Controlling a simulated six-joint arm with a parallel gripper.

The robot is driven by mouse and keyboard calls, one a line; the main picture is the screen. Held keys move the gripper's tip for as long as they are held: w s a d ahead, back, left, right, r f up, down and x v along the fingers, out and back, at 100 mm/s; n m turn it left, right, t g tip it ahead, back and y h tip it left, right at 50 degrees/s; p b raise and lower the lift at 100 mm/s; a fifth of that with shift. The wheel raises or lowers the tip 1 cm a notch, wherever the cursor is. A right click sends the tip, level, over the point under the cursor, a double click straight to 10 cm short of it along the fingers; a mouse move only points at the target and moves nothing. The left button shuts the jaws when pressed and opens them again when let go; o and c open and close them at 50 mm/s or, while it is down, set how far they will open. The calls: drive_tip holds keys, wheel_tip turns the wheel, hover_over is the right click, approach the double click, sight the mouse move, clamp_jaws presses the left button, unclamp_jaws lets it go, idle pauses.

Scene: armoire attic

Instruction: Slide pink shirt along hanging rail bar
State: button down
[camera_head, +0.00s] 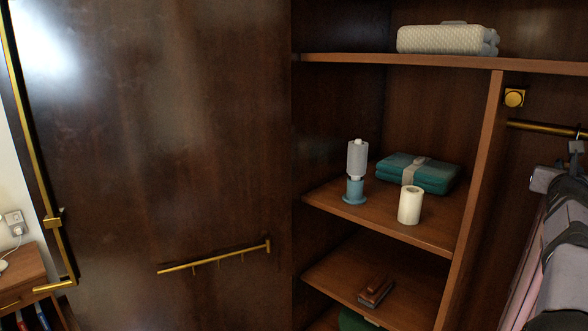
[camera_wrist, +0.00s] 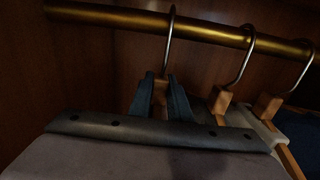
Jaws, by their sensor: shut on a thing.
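The pink shirt (camera_head: 524,284) hangs at the right edge of the head view, seen as a narrow pink strip mostly hidden behind grey and dark shapes. The brass rail (camera_head: 541,127) enters there and crosses the top of the wrist view (camera_wrist: 130,20). In the wrist view my gripper (camera_wrist: 161,82) has its two dark blue fingers closed on the wooden neck of the leftmost hanger, just below its metal hook (camera_wrist: 168,45), which loops over the rail. I cannot tell in the wrist view which garment this hanger carries; its lower part is hidden behind the gripper body.
Two more hangers (camera_wrist: 247,55) (camera_wrist: 303,72) hang close on the right. The rail left of the held hanger is bare.

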idle(0.3)
drive_tip(key=c, duration=1.6)
unclamp_jaws()
drive_tip(key=shift+o, duration=0.2)
drive_tip(key=shift+f, duration=0.2)
drive_tip(key=shift+b+v, duration=1.65)
drive_tip(key=shift+v, duration=2.05)
drive_tip(key=shift+r, duration=0.2)
